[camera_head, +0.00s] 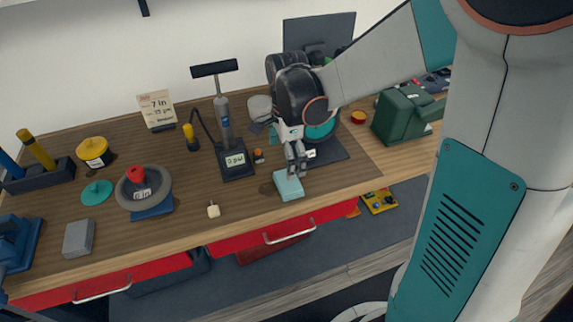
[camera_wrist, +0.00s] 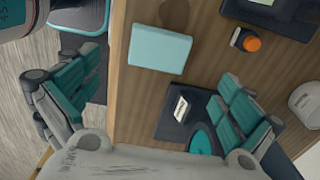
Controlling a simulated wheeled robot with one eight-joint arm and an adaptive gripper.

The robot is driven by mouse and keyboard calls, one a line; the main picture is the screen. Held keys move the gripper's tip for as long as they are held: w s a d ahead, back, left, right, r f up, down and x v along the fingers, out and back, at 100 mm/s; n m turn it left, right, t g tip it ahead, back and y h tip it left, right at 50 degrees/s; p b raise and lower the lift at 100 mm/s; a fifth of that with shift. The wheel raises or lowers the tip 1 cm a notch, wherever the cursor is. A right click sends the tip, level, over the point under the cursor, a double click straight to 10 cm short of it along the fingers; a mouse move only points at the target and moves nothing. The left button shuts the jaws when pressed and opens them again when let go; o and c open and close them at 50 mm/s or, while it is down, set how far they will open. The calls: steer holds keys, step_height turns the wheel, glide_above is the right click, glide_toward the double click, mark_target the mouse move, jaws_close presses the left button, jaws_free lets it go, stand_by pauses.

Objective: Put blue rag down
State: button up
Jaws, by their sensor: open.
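The blue rag (camera_head: 288,185) is a light blue folded square lying on the wooden workbench (camera_head: 240,200) near its front edge. In the wrist view the rag (camera_wrist: 160,48) lies flat on the wood, above and between the two spread fingers, clear of both. My gripper (camera_head: 296,160) is just above and behind the rag in the head view. The head view does not show clearly whether a fingertip touches the rag.
A dark mat (camera_head: 325,152) with a teal round item lies right of the rag. A hand pump (camera_head: 228,125) stands behind left, with a small orange-capped bottle (camera_head: 258,156) beside it. A small cream piece (camera_head: 213,210) lies left. Red drawers (camera_head: 270,234) are below the edge.

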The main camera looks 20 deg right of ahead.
steer(key=s+r+n+t, duration=0.7)
steer(key=s+r+n, duration=0.5)
steer(key=s+n, duration=0.3)
steer(key=n, duration=0.3)
steer(key=shift+d+r, duration=0.15)
steer(key=shift+r, duration=0.05)
steer(key=shift+c, duration=0.6)
stand_by(0.3)
